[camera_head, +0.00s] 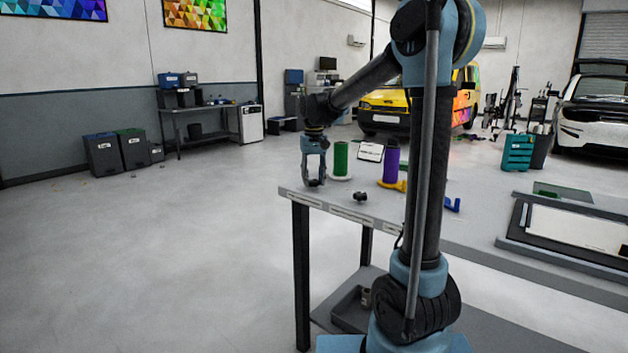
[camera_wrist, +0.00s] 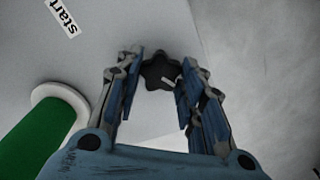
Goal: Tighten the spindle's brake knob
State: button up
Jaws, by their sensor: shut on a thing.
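My gripper (camera_head: 313,183) points down at the near left corner of the workbench, left of a green roll. In the wrist view its two fingers (camera_wrist: 160,92) are closed around a black star-shaped knob (camera_wrist: 158,68) with a pale pointer mark on it. The green roll (camera_head: 341,158) stands upright on a white flanged spindle, which also shows in the wrist view (camera_wrist: 48,130). The knob's underside is hidden.
The workbench (camera_head: 460,225) also bears a purple roll (camera_head: 390,165) on a yellow base, a small dark knob-like object (camera_head: 360,197), a white card (camera_head: 371,151) and a blue piece (camera_head: 452,204). A framed panel (camera_head: 570,230) lies at right. Open floor lies left.

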aim_at(314, 181)
jog(key=m, duration=1.1)
jog(key=shift+m, duration=0.4)
jog(key=m, duration=1.1)
jog(key=shift+m, duration=0.4)
jog(key=o, duration=1.1)
jog(key=shift+r, duration=0.15)
notch_tip(314, 181, up, 12)
jog(key=shift+f, duration=0.15)
